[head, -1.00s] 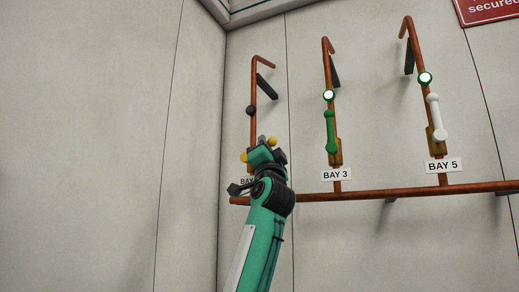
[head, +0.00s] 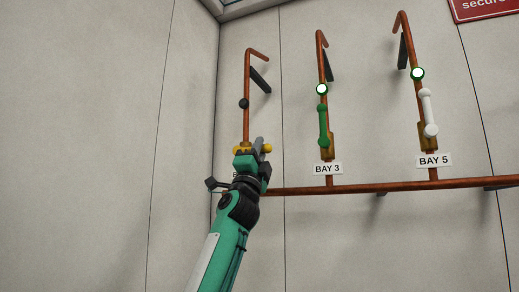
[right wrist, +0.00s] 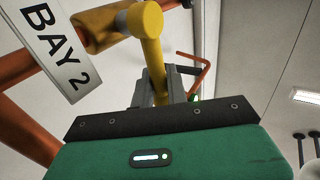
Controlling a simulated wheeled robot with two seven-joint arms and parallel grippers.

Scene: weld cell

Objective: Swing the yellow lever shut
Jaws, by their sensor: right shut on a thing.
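The yellow lever (head: 267,148) is on the leftmost copper pipe, at the bay 2 valve. In the head view it reaches out to the right of the pipe, roughly level, partly hidden by my right gripper (head: 256,149). In the right wrist view the yellow lever (right wrist: 152,50) runs from its pivot at the top down between the grey jaws of my right gripper (right wrist: 160,92). The jaws are shut on its bar. My left gripper is in neither view.
A green lever (head: 323,126) at bay 3 and a white lever (head: 427,112) at bay 5 lie along their pipes, with lit round indicators above. The dark indicator (head: 244,103) is above the yellow lever. A horizontal copper pipe (head: 375,187) runs below.

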